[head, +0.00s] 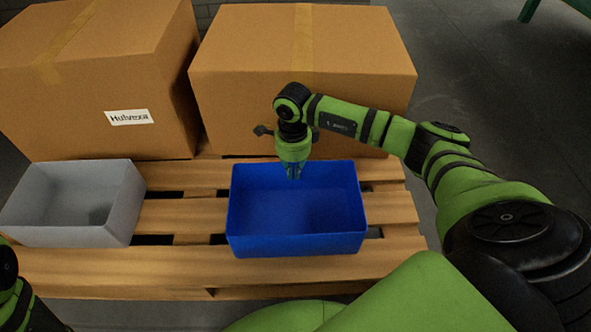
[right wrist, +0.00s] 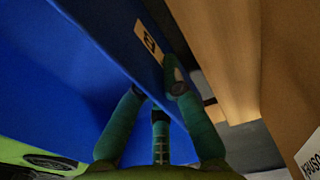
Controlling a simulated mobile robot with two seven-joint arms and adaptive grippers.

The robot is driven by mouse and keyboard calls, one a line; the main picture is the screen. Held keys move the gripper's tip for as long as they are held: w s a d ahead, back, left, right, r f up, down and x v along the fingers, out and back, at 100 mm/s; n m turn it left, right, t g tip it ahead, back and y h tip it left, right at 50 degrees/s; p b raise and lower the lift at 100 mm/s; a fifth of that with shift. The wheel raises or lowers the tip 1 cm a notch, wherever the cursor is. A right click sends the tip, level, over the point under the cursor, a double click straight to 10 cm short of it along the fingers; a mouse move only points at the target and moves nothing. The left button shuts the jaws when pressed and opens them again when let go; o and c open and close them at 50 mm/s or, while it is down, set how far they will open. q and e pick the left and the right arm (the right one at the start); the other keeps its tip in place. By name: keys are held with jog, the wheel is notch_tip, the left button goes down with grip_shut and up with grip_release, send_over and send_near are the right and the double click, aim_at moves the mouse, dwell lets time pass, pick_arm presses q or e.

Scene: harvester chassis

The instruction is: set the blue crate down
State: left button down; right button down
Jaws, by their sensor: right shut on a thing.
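The blue crate (head: 300,245) is open-topped, empty and roughly level over the right part of the wooden pallet (head: 180,268). I cannot tell whether its base touches the slats. My right gripper (head: 293,174) points down at the crate's far wall and is shut on its rim. In the right wrist view the fingers (right wrist: 160,95) straddle the blue wall (right wrist: 100,40), which has a small label on its outer face. My left gripper is out of view; only a part of my left arm shows at the lower left.
A grey crate (head: 70,236) stands on the pallet to the left, with a gap between it and the blue crate. Two large cardboard boxes, the left one (head: 90,90) labelled and the right one (head: 300,50) taped, stand behind the crates. Bare slats show in front.

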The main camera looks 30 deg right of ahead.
dwell(0.3)
jog(key=shift+f, duration=0.2)
jog(key=c, duration=1.4)
grip_release()
jog(key=shift+r, duration=0.1)
